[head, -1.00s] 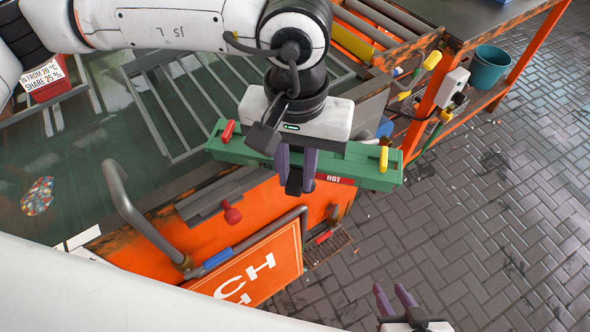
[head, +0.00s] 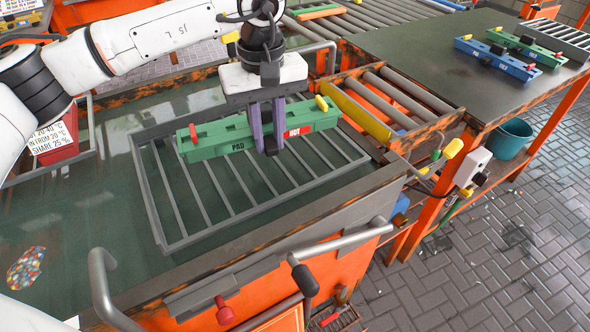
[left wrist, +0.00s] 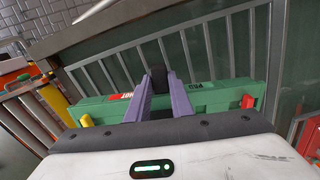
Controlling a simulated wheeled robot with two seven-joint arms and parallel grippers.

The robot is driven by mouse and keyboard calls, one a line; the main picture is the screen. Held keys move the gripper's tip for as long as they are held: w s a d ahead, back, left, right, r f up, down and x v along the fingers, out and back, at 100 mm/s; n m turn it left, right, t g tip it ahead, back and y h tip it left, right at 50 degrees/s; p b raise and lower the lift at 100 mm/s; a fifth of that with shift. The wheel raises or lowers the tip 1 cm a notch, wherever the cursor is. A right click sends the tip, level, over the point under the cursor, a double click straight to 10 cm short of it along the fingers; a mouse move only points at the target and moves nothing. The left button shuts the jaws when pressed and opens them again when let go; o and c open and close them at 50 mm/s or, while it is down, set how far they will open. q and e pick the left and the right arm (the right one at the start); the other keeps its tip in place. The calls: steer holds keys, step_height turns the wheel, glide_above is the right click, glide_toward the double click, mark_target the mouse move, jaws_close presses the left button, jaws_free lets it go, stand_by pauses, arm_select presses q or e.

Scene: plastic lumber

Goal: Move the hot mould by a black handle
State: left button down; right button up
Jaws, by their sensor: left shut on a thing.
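The hot mould (head: 218,142) is a long green bar with a red HOT label, a PAD marking, a red peg at its left end and a yellow peg at its right end. My left gripper (head: 266,150) is shut on its black handle (head: 271,146), near the middle of the bar. In the left wrist view the purple fingers (left wrist: 166,97) close around the black handle (left wrist: 155,77), with the green mould (left wrist: 220,97) behind them. The mould is over the grey slatted rack (head: 210,235) in the water tank; I cannot tell whether it touches. My right gripper is not in view.
A roller section (head: 400,98) adjoins the tank at the right. Blue and green moulds (head: 497,60) lie on the dark table (head: 410,45) at the back right. A bent grey pipe (head: 105,285) and a black-tipped lever (head: 304,278) stick up at the tank's front.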

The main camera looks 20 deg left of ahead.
arm_select(q)
steer(key=r+n, duration=0.1)
steer(key=n, duration=0.1)
glide_above(257, 165)
steer(key=shift+w+a+r, duration=0.1)
steer(key=shift+a, duration=0.05)
steer(key=shift+f+b, duration=0.6)
steer(key=shift+f, duration=0.55)
step_height(257, 165, down, 3)
steer(key=shift+f+b, duration=0.15)
steer(key=shift+b, duration=0.85)
steer(key=shift+f, duration=0.3)
steer(key=shift+f+b, duration=0.3)
steer(key=shift+f, duration=0.05)
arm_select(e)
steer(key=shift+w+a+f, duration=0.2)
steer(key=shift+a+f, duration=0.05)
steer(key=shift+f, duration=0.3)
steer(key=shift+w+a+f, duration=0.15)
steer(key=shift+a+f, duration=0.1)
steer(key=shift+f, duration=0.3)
arm_select(q)
steer(key=shift+f, duration=0.65)
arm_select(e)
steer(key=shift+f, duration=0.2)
